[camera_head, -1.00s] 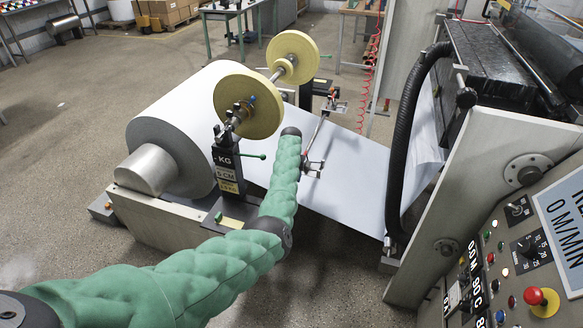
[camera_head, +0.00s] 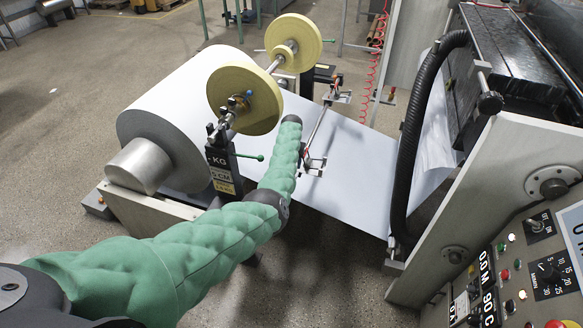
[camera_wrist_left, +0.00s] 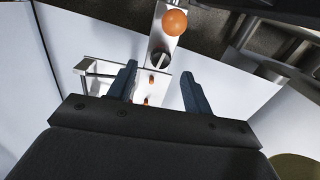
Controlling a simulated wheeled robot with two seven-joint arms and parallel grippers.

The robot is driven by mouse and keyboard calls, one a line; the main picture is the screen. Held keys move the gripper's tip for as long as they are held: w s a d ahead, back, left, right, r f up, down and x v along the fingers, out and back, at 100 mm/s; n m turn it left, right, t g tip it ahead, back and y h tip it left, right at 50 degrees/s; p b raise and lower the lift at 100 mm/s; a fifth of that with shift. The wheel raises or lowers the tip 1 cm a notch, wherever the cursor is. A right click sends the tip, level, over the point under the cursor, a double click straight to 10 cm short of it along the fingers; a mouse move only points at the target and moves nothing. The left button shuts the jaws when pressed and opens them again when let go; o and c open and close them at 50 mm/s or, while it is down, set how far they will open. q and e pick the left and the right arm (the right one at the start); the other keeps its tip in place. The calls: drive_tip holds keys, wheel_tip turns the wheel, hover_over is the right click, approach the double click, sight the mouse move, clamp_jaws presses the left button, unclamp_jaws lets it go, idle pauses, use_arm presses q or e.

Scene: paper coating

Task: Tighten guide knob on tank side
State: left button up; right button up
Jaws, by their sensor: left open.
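In the left wrist view, a round orange knob (camera_wrist_left: 174,22) sits on a metal bar, beyond my fingertips. My left gripper (camera_wrist_left: 159,72) is open, with two dark fingers apart and nothing between them touching. Below the knob, a metal bracket (camera_wrist_left: 108,72) with small orange parts shows between and beside the fingers. In the head view, my green-sleeved left arm reaches over the paper web, and its gripper is hidden beyond the forearm. A guide bracket (camera_head: 315,163) on a thin rod (camera_head: 318,128) shows just right of the arm's end. My right gripper is not in view.
A large paper roll (camera_head: 172,103) and yellow discs (camera_head: 250,92) on a shaft stand left of and behind my arm. The white web (camera_head: 350,165) runs right to the machine, with a black hose (camera_head: 412,130) and control panel (camera_head: 535,255). Floor is free at the front.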

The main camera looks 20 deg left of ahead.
use_arm(q)
drive_tip(key=f, duration=0.3)
drive_tip(key=shift+w+a, duration=0.15)
drive_tip(key=shift+w, duration=0.05)
drive_tip(key=shift+f, duration=0.5)
drive_tip(key=shift+s+f, duration=0.15)
drive_tip(key=shift+f, duration=0.25)
drive_tip(key=c, duration=1)
drive_tip(key=shift+o, duration=0.2)
